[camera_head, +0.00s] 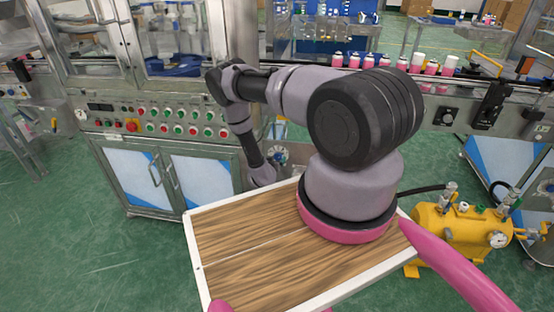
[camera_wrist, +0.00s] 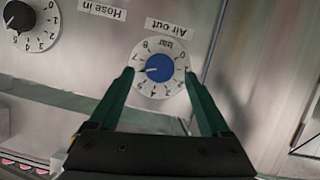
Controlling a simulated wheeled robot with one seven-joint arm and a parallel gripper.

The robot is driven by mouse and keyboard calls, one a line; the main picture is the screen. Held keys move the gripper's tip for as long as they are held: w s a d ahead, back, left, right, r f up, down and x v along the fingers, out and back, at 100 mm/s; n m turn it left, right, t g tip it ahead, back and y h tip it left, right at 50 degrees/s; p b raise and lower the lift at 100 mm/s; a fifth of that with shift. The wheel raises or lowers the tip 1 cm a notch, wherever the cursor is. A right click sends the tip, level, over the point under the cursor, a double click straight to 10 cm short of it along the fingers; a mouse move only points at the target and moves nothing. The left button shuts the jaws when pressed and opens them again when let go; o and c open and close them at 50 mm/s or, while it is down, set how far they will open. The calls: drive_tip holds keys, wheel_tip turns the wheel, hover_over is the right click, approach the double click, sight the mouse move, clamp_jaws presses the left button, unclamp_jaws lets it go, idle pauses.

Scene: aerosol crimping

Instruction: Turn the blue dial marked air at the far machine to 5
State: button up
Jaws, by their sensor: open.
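In the wrist view the blue dial (camera_wrist: 159,68) sits on a round white scale with numbers, under a label reading "Air out" that appears upside down. A small pointer mark on the dial faces picture left, toward the higher numbers; I cannot read the exact value. My gripper (camera_wrist: 159,73) is open, with one green finger on each side of the dial. There are visible gaps between the fingertips and the blue knob. The depth of the fingertips relative to the panel is unclear. In the head view my arm reaches down toward the machine front, and the gripper's fingers cannot be made out.
A black dial (camera_wrist: 19,15) with a "Hose in" label (camera_wrist: 102,9) is at upper left in the wrist view. In the head view, a button panel (camera_head: 160,122) is left of my arm, and a yellow tank (camera_head: 455,228) with a gauge stands at right.

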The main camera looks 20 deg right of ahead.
sight(277, 157)
drive_tip(key=shift+x, duration=1.75)
clamp_jaws()
drive_tip(key=shift+n, duration=0.3)
drive_tip(key=shift+a+n+g+h, duration=0.15)
drive_tip(key=shift+n+g+h, duration=0.25)
drive_tip(key=shift+n+h, duration=0.9)
drive_tip(key=shift+n, duration=0.6)
